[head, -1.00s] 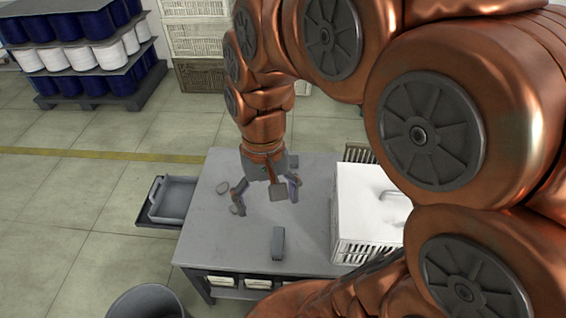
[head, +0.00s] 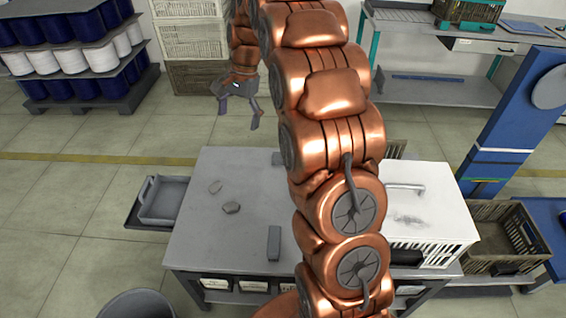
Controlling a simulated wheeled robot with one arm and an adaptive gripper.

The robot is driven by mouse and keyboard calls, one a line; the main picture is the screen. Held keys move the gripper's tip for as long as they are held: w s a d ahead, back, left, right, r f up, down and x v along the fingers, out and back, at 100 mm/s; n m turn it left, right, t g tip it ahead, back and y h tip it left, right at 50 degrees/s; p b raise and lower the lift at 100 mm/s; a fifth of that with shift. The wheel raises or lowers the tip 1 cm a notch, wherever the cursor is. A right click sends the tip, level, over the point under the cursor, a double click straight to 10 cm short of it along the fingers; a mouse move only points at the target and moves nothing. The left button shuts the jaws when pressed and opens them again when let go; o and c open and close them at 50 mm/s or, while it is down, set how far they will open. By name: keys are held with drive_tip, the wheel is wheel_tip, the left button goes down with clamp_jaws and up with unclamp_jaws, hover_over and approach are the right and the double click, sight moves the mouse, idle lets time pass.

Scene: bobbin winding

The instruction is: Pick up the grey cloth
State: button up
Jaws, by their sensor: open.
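I cannot make out for certain which thing is the grey cloth. A grey block (head: 274,242) lies near the table's front edge. Another small grey thing (head: 278,158) at the back edge is partly hidden by my arm. My gripper (head: 238,115) is open and empty, raised and seen against the floor behind the table, apart from everything on it.
A white box (head: 430,205) with a handle and dark smudges stands on the table's right. A grey tray (head: 165,198) is at the left side and a bin (head: 140,303) at front left. Crates (head: 190,80) and a spool rack (head: 75,60) stand behind. My arm hides the table's middle right.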

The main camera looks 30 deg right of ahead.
drive_tip(key=w+d+f+m+b, duration=0.2)
drive_tip(key=w+d+f+m, duration=0.1)
drive_tip(key=w+d+f, duration=0.4)
drive_tip(key=m+t+y+b, duration=0.1)
drive_tip(key=m+t+b, duration=0.2)
drive_tip(key=m+b, duration=0.5)
approach(282, 156)
drive_tip(key=shift+w+a+f+m+p, duration=0.25)
drive_tip(key=shift+a+f+m+p, duration=0.15)
drive_tip(key=shift+m+p, duration=0.5)
drive_tip(key=shift+f+b, duration=0.3)
drive_tip(key=shift+f, duration=0.05)
drive_tip(key=b+x, duration=0.2)
drive_tip(key=shift+f+b, duration=0.2)
drive_tip(key=shift+b, duration=0.2)
